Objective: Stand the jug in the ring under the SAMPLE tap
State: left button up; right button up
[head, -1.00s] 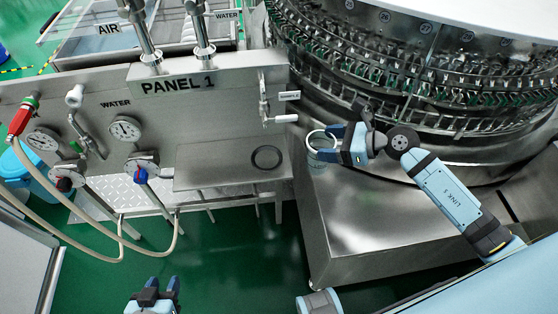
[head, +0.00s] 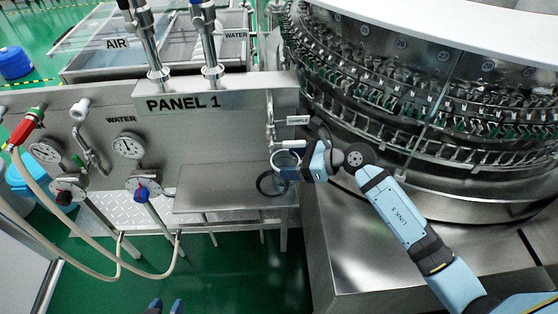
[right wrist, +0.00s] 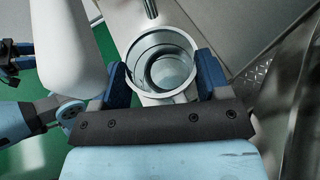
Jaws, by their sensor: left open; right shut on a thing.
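The clear jug with a pale rim (head: 285,158) is held upright or nearly so by my right gripper (head: 297,163), just below the SAMPLE tap (head: 272,132). In the right wrist view the jug (right wrist: 161,64) sits between the two blue fingers (right wrist: 163,82), and I look down into its open top. The dark ring (head: 261,186) lies on the steel shelf under the tap; the jug and gripper hide part of it. I cannot tell the jug's height above the ring. My left gripper (head: 166,304) is open and empty at the bottom edge of the head view.
The shelf (head: 215,190) is bare left of the ring. PANEL 1 (head: 220,125) stands behind it with gauges and valves. Hoses (head: 75,235) hang at the left. The large rotary washer (head: 430,110) and its steel base (head: 350,240) are close on the right.

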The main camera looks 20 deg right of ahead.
aim_at(274, 162)
jog(key=w+a, duration=0.1)
jog(key=a, duration=0.1)
jog(key=shift+w+a, duration=0.35)
jog(key=shift+w, duration=0.05)
jog(key=shift+w+a+f, duration=0.2)
jog(key=shift+a+f, duration=0.1)
jog(key=shift+f, duration=0.4)
pick_arm(q)
jog(key=shift+w+d+r, duration=0.15)
jog(key=shift+r, duration=0.2)
pick_arm(e)
jog(key=shift+d, duration=0.1)
jog(key=shift+f, duration=0.15)
jog(key=o, duration=0.8)
jog(key=shift+f, duration=0.1)
pick_arm(q)
jog(key=shift+f, duration=0.1)
pick_arm(e)
jog(key=o, duration=0.4)
jog(key=shift+o, duration=0.2)
